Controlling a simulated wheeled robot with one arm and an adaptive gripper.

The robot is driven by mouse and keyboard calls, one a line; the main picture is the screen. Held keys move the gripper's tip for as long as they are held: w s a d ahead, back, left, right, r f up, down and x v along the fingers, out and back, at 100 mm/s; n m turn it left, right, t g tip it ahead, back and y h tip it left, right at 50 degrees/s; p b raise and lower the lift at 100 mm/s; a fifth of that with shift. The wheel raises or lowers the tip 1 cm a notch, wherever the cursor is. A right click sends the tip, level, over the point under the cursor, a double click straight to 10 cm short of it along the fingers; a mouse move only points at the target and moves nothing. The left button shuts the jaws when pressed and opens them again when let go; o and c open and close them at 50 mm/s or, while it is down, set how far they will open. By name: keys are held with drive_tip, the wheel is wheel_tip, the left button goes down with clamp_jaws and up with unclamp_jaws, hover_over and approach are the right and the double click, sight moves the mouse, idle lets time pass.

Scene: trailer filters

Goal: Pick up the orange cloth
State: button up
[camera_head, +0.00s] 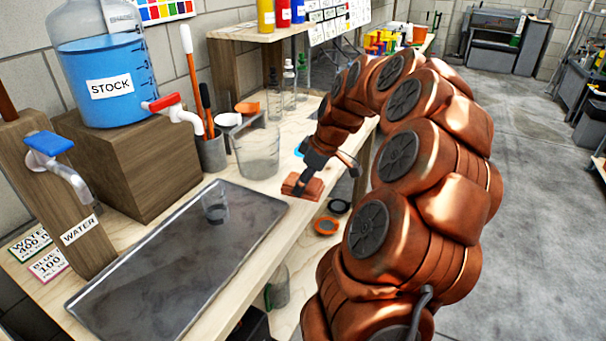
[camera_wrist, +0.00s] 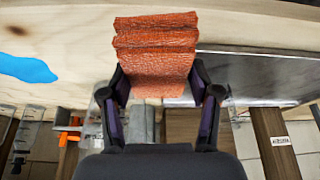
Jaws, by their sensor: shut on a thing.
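The orange cloth (camera_head: 302,188) is a small folded textured piece at the bench's edge, just right of the metal tray. In the wrist view the cloth (camera_wrist: 155,50) fills the space between the two fingers, its folds showing at the far end. My gripper (camera_head: 304,182) points down onto the cloth, and in the wrist view my gripper (camera_wrist: 160,85) has a finger on each side of it, shut on it. The cloth is at or just above the bench top; I cannot tell if it still touches the wood.
A large clear beaker (camera_head: 256,150) stands behind. A blue patch (camera_wrist: 27,69) lies on the wood. Orange and black rings (camera_head: 326,225) sit below the bench edge.

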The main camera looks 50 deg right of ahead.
sight(308, 197)
drive_tip(key=shift+s+a+r+b, duration=0.15)
drive_tip(key=shift+s+a+b, duration=0.05)
drive_tip(key=shift+s+a, duration=1.1)
drive_tip(key=shift+s+a+r+b, duration=0.15)
drive_tip(key=shift+s+a, duration=0.9)
drive_tip(key=shift+s, duration=0.4)
